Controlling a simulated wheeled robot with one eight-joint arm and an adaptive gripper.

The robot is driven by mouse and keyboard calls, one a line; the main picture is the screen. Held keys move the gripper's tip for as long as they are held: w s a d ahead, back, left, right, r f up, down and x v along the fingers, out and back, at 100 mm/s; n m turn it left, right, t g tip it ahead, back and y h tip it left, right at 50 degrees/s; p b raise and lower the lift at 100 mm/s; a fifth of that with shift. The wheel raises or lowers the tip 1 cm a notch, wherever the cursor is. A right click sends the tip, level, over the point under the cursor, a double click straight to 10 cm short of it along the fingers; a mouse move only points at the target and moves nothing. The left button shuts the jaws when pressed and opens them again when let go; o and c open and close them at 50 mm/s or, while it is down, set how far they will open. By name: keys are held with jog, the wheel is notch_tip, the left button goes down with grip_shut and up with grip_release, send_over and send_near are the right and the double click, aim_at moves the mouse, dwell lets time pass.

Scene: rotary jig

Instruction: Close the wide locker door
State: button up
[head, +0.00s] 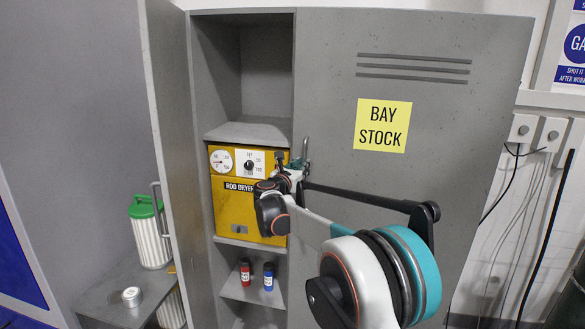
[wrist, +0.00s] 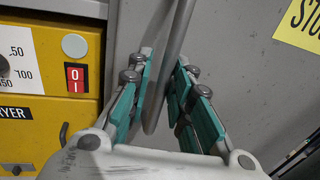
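The wide locker door (head: 430,120) is grey, with vent slots and a yellow BAY STOCK sign, and fills the right of the head view. Whether it stands slightly ajar is not clear. Its upright bar handle (head: 305,150) is near its left edge, partly hidden by my gripper (head: 294,168). In the wrist view the handle (wrist: 177,45) runs down between the two teal fingers of my gripper (wrist: 164,75). The fingers are apart, one on each side of the bar, with visible gaps. The door's lower part is behind my arm.
The narrow left door (head: 165,100) stands open. The locker bay holds a yellow rod dryer (head: 235,205), and a red bottle (head: 245,272) and blue bottle (head: 268,277) below. A green-lidded canister (head: 150,235) stands on a grey bench at left. Cables (head: 550,220) hang on the right wall.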

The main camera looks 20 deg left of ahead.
jog(key=s+a, duration=0.1)
jog(key=s, duration=0.9)
jog(key=shift+a, duration=0.2)
